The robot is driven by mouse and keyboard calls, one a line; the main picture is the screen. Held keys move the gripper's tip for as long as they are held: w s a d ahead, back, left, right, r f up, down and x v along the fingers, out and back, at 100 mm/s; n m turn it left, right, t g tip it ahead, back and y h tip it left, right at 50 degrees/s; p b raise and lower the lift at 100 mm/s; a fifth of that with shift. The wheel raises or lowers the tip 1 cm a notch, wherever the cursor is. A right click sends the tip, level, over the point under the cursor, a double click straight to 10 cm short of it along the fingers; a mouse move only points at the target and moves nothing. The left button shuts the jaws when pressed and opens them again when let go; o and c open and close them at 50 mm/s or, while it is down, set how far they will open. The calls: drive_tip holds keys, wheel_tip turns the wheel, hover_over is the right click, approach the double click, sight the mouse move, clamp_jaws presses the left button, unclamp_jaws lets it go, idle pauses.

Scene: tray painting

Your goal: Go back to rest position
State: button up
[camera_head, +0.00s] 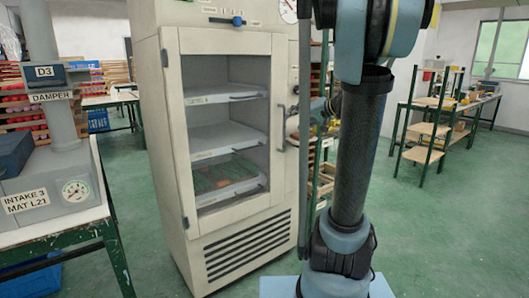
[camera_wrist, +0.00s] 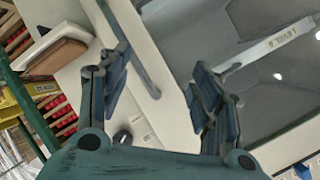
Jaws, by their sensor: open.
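My gripper (camera_wrist: 163,82) is open in the wrist view, with its two blue-green fingers wide apart and nothing held between them. A grey bar handle (camera_wrist: 143,66) on the pale door frame shows beyond the fingers; I cannot tell whether a finger touches it. In the head view, my arm stands in front of the right side of a tall cream cabinet (camera_head: 168,130). The cabinet's glazed door looks shut. Behind it are several shelves, the lowest with a greenish and brown load (camera_head: 222,176).
A grey machine (camera_head: 40,182) labelled D3 DAMPER stands on a bench at the left. A green-framed shelf unit (camera_head: 424,128) and a bench stand at the back right. The green floor (camera_head: 450,235) at the right front is clear.

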drive_tip(key=s+a+f+g+h, duration=0.2)
drive_tip(key=s+f, duration=0.5)
drive_tip(key=s, duration=0.3)
drive_tip(key=s+a+f+g+h, duration=0.1)
drive_tip(key=s+f+g+h, duration=0.15)
drive_tip(key=s+f, duration=0.5)
drive_tip(key=s+d+f+g+h, duration=0.1)
drive_tip(key=s+d+f+h, duration=0.1)
drive_tip(key=s+f, duration=0.3)
drive_tip(key=s+d+f+g+h, duration=0.1)
drive_tip(key=s+d+f+h, duration=0.2)
drive_tip(key=s, duration=0.8)
wheel_tip(320, 180, down, 3)
drive_tip(key=shift+s+d+r+g, duration=0.2)
drive_tip(key=shift+s+d+g, duration=0.15)
drive_tip(key=shift+d, duration=0.65)
drive_tip(key=shift+w+f, duration=0.2)
drive_tip(key=shift+w, duration=0.25)
